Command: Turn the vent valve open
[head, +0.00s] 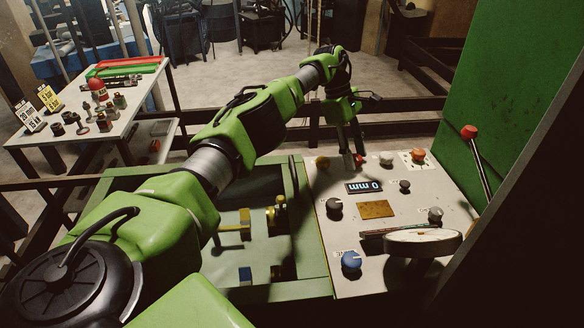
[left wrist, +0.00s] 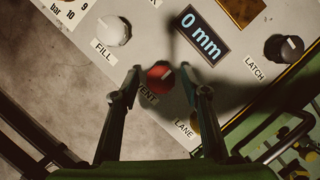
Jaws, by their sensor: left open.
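The vent valve (left wrist: 160,78) is a round red knob with a pale pointer mark, above a partly covered VENT label in the left wrist view. It also shows in the head view (head: 360,159) at the far edge of the control panel (head: 330,186). My left gripper (head: 352,153) points down at it. In the left wrist view its two fingers (left wrist: 161,71) are apart, with the knob appearing between their tips. I cannot tell whether either finger touches it. My right gripper is not in view.
The white FILL knob (left wrist: 113,31) is beside the vent, and the LATCH knob (left wrist: 284,48) is farther right. A display (head: 364,187) reads 0 mm. A blue knob (head: 351,261), a handwheel (head: 422,240) and a red-tipped lever (head: 477,160) are nearer the front and right.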

